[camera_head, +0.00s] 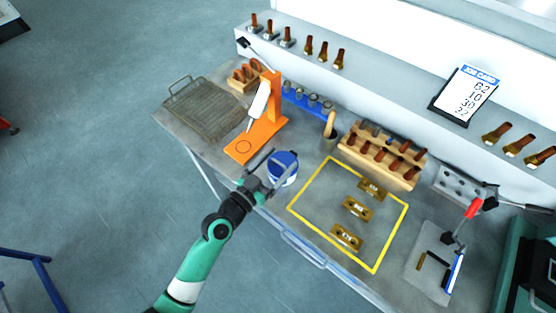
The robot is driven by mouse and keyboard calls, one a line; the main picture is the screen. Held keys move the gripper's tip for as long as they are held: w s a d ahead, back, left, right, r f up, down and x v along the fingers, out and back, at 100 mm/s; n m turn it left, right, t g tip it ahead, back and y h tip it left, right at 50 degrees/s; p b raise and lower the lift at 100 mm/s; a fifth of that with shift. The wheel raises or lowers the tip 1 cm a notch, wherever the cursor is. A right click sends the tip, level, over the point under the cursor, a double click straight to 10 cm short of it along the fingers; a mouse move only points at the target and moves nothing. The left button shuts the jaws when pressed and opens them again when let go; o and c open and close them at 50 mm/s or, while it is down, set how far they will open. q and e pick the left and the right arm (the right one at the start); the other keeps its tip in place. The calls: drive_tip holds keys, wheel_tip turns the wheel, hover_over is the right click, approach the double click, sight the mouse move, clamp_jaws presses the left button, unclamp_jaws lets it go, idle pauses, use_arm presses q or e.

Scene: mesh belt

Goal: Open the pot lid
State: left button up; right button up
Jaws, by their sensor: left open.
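A small pot (291,173) with a blue top and a white lower part stands near the front edge of the table, left of the yellow outline. Its blue lid (285,158) appears to be on it. My left gripper (276,167) is open, with its two fingers at the left and front sides of the pot, partly hiding it. I cannot tell whether the fingers touch it. My right gripper is not in view.
An orange stand (268,127) holding a white tool is just behind the pot. A mesh tray (205,108) lies at the left. Brass pieces (357,208) lie inside the yellow outline (391,235). A wooden rack (402,179) stands behind them, and a red-handled clamp (473,208) is at the right.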

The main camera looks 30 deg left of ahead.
use_arm(q)
clamp_jaws()
idle(0.4)
